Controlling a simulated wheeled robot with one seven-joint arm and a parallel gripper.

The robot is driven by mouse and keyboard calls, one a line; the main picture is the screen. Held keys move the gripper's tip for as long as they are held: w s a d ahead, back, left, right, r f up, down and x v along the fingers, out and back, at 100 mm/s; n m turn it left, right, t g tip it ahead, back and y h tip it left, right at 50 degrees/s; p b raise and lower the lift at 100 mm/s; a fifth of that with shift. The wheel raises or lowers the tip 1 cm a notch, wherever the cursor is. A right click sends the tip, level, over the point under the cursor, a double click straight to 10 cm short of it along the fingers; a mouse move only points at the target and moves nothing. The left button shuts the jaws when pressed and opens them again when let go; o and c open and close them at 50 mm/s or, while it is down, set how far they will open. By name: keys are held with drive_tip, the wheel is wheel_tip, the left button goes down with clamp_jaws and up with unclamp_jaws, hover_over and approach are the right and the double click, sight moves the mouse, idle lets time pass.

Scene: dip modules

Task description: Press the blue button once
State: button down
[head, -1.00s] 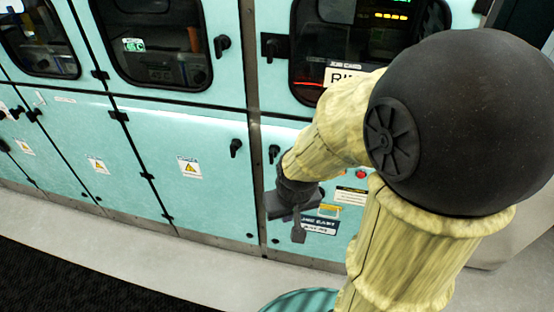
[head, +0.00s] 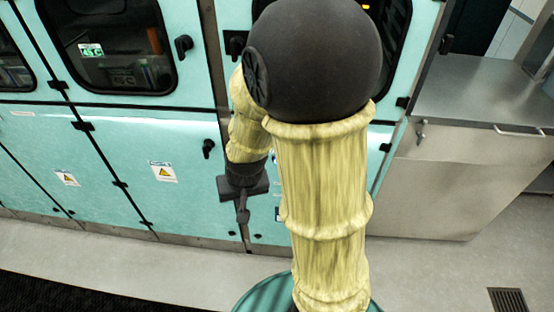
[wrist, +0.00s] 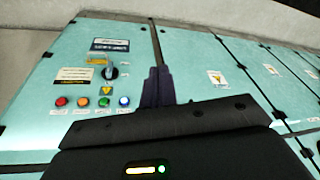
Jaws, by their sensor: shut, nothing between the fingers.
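In the wrist view, the blue button (wrist: 124,101) is the rightmost of a row on the teal cabinet panel, with a green button (wrist: 103,102), an orange button (wrist: 83,102) and a red button (wrist: 60,102) to its left. My gripper (wrist: 157,73) is shut and empty, its fingers just right of the blue button in the picture. I cannot tell its exact distance from the panel. In the head view my gripper (head: 243,216) points down in front of the cabinet, and my arm hides the buttons.
A black rotary knob (wrist: 111,73) sits above the buttons. Teal cabinet doors (head: 110,160) with black handles (head: 208,148) stretch left. A steel counter (head: 480,95) stands at the right. The grey floor (head: 130,262) in front is clear.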

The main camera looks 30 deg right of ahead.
drive_tip(key=w+d+f+m+t+h+p, duration=0.1)
drive_tip(key=w+d+f+m+h+p, duration=0.25)
drive_tip(key=w+f, duration=0.2)
drive_tip(key=w+d+f+m+h+p, duration=0.2)
drive_tip(key=w+d+f+m, duration=0.1)
drive_tip(key=w+f+m, duration=0.3)
drive_tip(key=s+d+f+m+h+p, duration=0.1)
drive_tip(key=s+d+f+h+p, duration=0.1)
drive_tip(key=d+h, duration=0.3)
drive_tip(key=shift+d+f, duration=0.55)
drive_tip(key=shift+f, duration=0.35)
drive_tip(key=w+d, duration=0.4)
drive_tip(key=w, duration=0.3)
drive_tip(key=shift+d+b, duration=0.3)
drive_tip(key=shift+d, duration=0.1)
drive_tip(key=shift+w, duration=0.1)
idle(0.7)
drive_tip(key=shift+w+d, duration=0.25)
drive_tip(key=shift+w, duration=0.1)
